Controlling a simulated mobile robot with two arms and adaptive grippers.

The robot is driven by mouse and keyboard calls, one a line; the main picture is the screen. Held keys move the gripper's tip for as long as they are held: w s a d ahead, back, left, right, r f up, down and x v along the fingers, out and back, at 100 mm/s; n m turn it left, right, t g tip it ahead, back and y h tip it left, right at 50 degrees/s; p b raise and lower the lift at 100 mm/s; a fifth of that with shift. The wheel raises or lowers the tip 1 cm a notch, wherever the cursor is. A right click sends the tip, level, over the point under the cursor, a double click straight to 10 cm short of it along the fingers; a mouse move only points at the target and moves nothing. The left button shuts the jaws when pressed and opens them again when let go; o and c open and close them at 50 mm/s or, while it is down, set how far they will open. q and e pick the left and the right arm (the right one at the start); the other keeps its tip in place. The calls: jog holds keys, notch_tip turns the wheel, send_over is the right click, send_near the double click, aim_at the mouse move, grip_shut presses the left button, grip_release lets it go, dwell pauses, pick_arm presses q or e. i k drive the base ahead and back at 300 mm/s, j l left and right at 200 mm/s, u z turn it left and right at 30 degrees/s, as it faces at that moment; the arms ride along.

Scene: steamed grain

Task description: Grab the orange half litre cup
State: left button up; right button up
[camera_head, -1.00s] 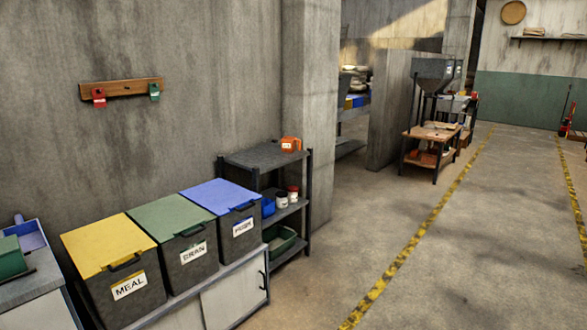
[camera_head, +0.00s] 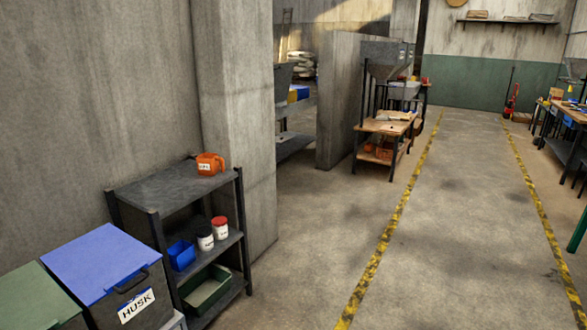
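The orange half litre cup (camera_head: 209,164) stands on the top shelf of a dark metal shelf unit (camera_head: 160,190), near its back right corner. It has a white label on its front and a handle on its right side. Nothing covers it. Neither of my grippers shows in the head view.
Lower shelves hold a blue bin (camera_head: 181,255), two white jars, one with a red lid (camera_head: 219,227), and a green tray (camera_head: 207,291). A blue-lidded HUSK bin (camera_head: 110,275) stands left of the unit. A concrete pillar (camera_head: 236,110) rises behind it. Floor (camera_head: 310,270) to the right is clear.

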aim_at(208, 164)
jog(key=i+u, duration=0.1)
jog(key=i, duration=0.45)
jog(key=i+l+u, duration=0.15)
jog(key=i, duration=0.4)
jog(key=i+l+u, duration=0.1)
jog(key=i, duration=0.4)
jog(key=i+l+u, duration=0.1)
jog(key=i, duration=0.45)
jog(key=l, duration=0.1)
